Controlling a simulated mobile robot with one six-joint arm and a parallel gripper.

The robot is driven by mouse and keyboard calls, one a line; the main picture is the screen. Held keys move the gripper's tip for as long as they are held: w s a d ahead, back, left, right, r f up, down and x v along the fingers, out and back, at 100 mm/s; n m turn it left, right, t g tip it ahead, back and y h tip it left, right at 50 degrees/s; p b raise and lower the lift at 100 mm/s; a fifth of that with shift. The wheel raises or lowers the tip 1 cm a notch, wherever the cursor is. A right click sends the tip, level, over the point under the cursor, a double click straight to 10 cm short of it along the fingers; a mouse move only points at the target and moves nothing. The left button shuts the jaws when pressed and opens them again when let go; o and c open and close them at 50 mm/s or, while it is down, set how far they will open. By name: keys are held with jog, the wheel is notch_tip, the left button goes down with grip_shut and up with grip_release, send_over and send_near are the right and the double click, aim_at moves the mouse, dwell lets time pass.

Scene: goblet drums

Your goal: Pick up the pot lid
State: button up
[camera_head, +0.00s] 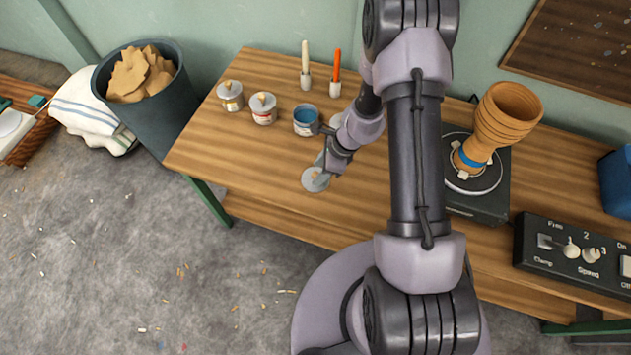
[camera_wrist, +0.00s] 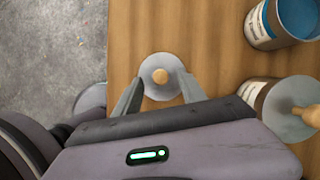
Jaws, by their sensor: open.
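The pot lid (camera_head: 316,180) is a small grey disc with a round wooden knob, lying on the wooden table near its front edge. In the wrist view the lid (camera_wrist: 160,91) is seen from above, knob in its middle. My gripper (camera_wrist: 161,75) is open and empty, with one finger on each side of the lid in that view. I cannot tell how high the fingertips are above it. In the head view my gripper (camera_head: 325,168) is at the lid, and hides part of it. An open pot of blue paint (camera_head: 305,121) stands behind the lid; it also shows in the wrist view (camera_wrist: 260,28).
A lidded pot (camera_wrist: 260,92) stands close on the right in the wrist view. Two lidded pots (camera_head: 263,108) and two upright brushes (camera_head: 336,75) stand farther back. A clay drum (camera_head: 500,115) stands on a turntable at right. The table is clear left of the lid.

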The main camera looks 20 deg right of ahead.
jog(key=shift+x, duration=0.95)
jog(key=shift+r, duration=0.1)
jog(key=shift+c, duration=0.2)
grip_shut()
jog(key=shift+r, duration=0.1)
